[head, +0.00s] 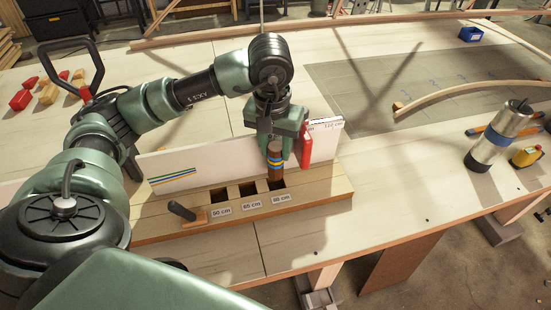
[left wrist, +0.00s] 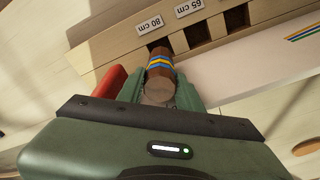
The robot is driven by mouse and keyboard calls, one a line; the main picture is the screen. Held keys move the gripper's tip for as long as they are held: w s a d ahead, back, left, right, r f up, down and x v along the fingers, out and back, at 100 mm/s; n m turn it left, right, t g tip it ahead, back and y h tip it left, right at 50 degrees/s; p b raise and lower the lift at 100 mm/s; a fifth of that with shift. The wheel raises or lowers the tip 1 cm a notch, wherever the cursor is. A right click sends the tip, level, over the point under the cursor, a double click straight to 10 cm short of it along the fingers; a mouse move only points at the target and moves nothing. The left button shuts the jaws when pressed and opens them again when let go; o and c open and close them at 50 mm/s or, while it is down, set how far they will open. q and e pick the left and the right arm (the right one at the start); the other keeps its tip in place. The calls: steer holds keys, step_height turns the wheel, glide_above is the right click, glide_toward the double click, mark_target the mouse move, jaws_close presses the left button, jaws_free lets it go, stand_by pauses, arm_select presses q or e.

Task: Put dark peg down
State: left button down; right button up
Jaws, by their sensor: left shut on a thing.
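The dark brown peg (head: 275,160), with yellow and blue bands, is upright in my left gripper (head: 276,150). The gripper is shut on its upper part. The peg's lower end is at the 80 cm hole (head: 277,184) of the wooden block (head: 322,190); I cannot tell how deep it is in. In the left wrist view the peg (left wrist: 160,72) shows between the fingers, its round top end towards the camera and its far end over the hole beside the 80 cm label (left wrist: 150,24). My right gripper is not in view.
Two open holes lie left of the peg. A white board (head: 190,163) stands behind the block, with a red piece (head: 307,148) close to the gripper. A dark-handled tool (head: 184,211) lies at left. A metal flask (head: 500,135) stands at right. The front tabletop is clear.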

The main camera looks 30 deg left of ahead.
mark_target(275, 164)
arm_select(q)
steer(key=shift+f, duration=0.6)
step_height(275, 164, down, 3)
steer(key=shift+f+p, duration=0.1)
steer(key=shift+p, duration=0.3)
steer(key=shift+f, duration=0.2)
steer(key=shift+f+b, duration=0.25)
steer(key=shift+b, duration=0.2)
steer(key=c, duration=1.2)
jaws_free()
steer(key=shift+c, duration=0.2)
steer(key=shift+s, duration=0.1)
